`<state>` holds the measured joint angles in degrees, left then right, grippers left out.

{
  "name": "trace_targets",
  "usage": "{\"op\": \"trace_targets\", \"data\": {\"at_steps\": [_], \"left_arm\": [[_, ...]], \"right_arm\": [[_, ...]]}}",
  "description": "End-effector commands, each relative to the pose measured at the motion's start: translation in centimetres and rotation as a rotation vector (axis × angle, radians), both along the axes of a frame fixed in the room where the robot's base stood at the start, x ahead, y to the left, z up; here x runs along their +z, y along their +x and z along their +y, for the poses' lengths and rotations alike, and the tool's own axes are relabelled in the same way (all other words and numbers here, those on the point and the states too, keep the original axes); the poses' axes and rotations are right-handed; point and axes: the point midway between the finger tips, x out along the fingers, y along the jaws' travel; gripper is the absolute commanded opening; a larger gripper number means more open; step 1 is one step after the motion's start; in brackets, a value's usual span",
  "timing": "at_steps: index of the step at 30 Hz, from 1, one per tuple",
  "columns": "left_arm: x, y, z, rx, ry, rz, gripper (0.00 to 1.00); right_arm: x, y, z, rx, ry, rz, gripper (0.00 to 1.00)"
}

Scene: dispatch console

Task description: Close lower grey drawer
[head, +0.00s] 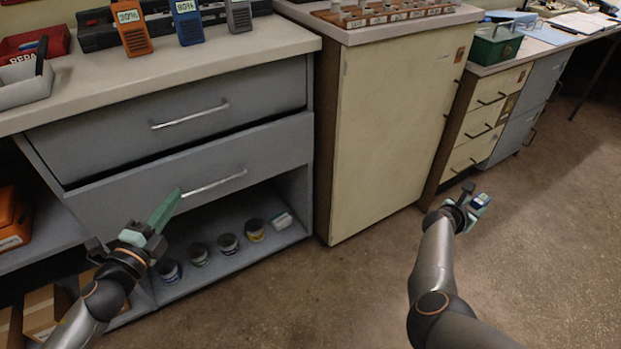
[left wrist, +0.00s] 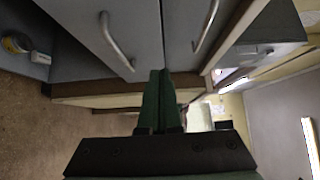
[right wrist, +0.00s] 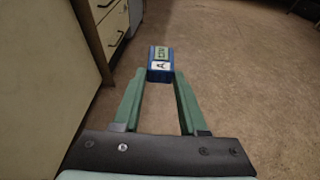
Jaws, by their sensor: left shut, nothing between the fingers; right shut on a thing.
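The lower grey drawer (head: 125,193) stands a little out from the cabinet, with a dark gap above its front. Its silver bar handle (head: 214,184) also shows in the left wrist view (left wrist: 116,43). My left gripper (head: 170,203) is shut and empty in front of the drawer's face, near the handle's left end; I cannot tell whether it touches. In the left wrist view its green fingers (left wrist: 160,95) are pressed together. My right gripper (head: 476,206) is shut on a small blue block with a light label (right wrist: 160,65), held over open floor.
The upper grey drawer (head: 250,90) looks shut above the lower one. Several small tins (head: 228,244) stand on the open shelf below. A cream cabinet (head: 390,130) stands to the right. Radios (head: 132,30) stand on the counter. The brown floor (head: 330,290) in front is clear.

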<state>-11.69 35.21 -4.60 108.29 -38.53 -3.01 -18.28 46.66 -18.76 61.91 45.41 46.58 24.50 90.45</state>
Motion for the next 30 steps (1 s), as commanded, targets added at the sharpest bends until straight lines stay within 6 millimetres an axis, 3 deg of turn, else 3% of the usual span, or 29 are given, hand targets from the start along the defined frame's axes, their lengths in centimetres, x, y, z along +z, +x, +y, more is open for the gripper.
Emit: {"op": "trace_targets", "data": {"at_steps": [8, 24, 30], "left_arm": [[0.0, -1.5, 0.7, 0.002, -0.004, -0.009, 0.0], [-1.1, -7.1, 8.6, -0.001, -0.001, -0.015, 0.0], [-1.1, -6.7, 9.0, -0.002, 0.003, -0.001, 0.0]], "right_arm": [[-0.2, 0.0, 0.0, 0.0, -0.001, -0.001, 0.0], [-4.4, 0.0, 0.0, 0.0, -0.001, -0.001, 0.0], [-4.5, 0.0, 0.0, 0.0, -0.001, -0.001, 0.0]]}}
